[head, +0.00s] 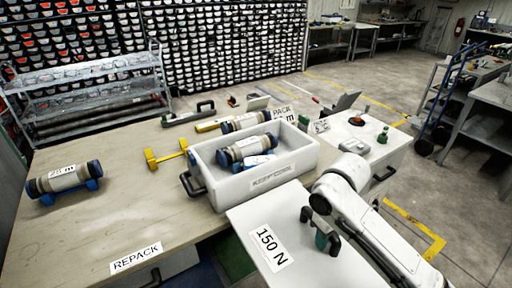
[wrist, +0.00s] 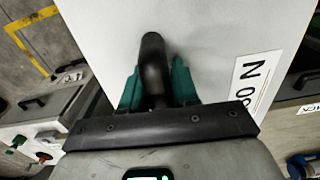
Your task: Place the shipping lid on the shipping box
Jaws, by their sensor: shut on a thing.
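The shipping lid (head: 288,212) is a flat white panel with a "150 N" label and dark handles, in front of the shipping box in the head view. My gripper (head: 324,238) is shut on a dark lid handle (wrist: 153,62). In the wrist view the green fingers (wrist: 157,88) sit either side of this handle, and the white lid (wrist: 215,30) fills the upper middle. The shipping box (head: 225,190) is white, open-topped and labelled "KEEP COOL", on the bench. Core liners with dark blue ends (head: 247,149) lie inside it. The lid hides part of the bench front.
The bench (head: 110,205) bears a capped core liner (head: 65,180) at left and a yellow stand (head: 166,154) left of the box. Another liner (head: 246,121) and tools lie behind the box.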

